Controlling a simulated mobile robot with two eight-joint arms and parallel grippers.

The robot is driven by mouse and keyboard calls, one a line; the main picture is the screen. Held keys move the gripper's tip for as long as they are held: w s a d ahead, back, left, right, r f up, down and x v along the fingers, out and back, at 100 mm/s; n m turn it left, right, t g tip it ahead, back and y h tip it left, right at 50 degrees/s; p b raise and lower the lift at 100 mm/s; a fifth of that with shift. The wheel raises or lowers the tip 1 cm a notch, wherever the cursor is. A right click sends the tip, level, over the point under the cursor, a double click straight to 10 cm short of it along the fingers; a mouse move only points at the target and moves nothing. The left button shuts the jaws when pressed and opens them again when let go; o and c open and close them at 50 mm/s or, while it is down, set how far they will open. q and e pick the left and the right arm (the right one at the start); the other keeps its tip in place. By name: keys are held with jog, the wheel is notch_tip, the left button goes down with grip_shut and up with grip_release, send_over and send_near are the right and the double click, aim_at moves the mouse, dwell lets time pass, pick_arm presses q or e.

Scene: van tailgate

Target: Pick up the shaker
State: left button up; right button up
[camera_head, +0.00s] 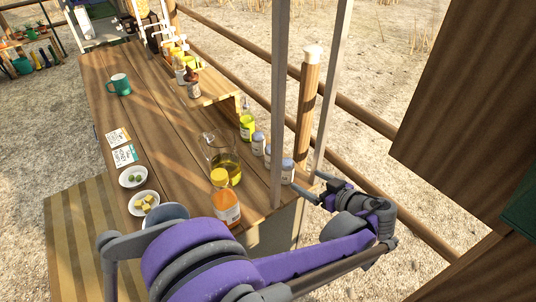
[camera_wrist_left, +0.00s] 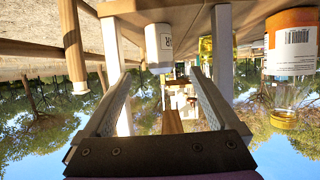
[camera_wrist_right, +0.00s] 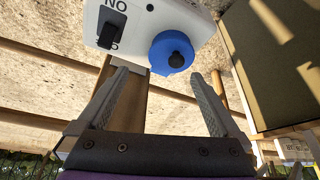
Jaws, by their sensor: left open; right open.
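Three small white shakers with grey-blue lids stand in a row near the table's right edge: a far shaker (camera_head: 258,144), a middle one partly hidden by a post, and a near shaker (camera_head: 288,171). My left gripper (camera_head: 313,187) is open and empty just right of the near shaker, off the table's edge. In the left wrist view, which is upside down, a white labelled shaker (camera_wrist_left: 159,45) shows ahead between the open fingers (camera_wrist_left: 160,73), not held. My right gripper (camera_wrist_right: 160,76) is open and empty in its wrist view; the head view does not show it.
An orange bottle (camera_head: 225,203), a glass jug (camera_head: 221,160) and a green bottle (camera_head: 247,125) stand close to the shakers. Upright metal posts (camera_head: 280,90) rise beside them. A white box with a blue knob (camera_wrist_right: 172,52) is before my right gripper.

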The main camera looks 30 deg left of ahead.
aim_at(285, 159)
pick_arm(q)
jog(key=w+a, duration=0.1)
jog(key=a, duration=0.2)
jog(key=w+a, duration=0.2)
jog(key=a, duration=0.2)
jog(key=w+a, duration=0.1)
jog(key=a, duration=0.2)
jog(key=shift+w+a, duration=0.2)
jog(key=shift+a, duration=0.1)
jog(key=shift+x, duration=2.6)
jog(key=shift+r, duration=0.1)
grip_shut()
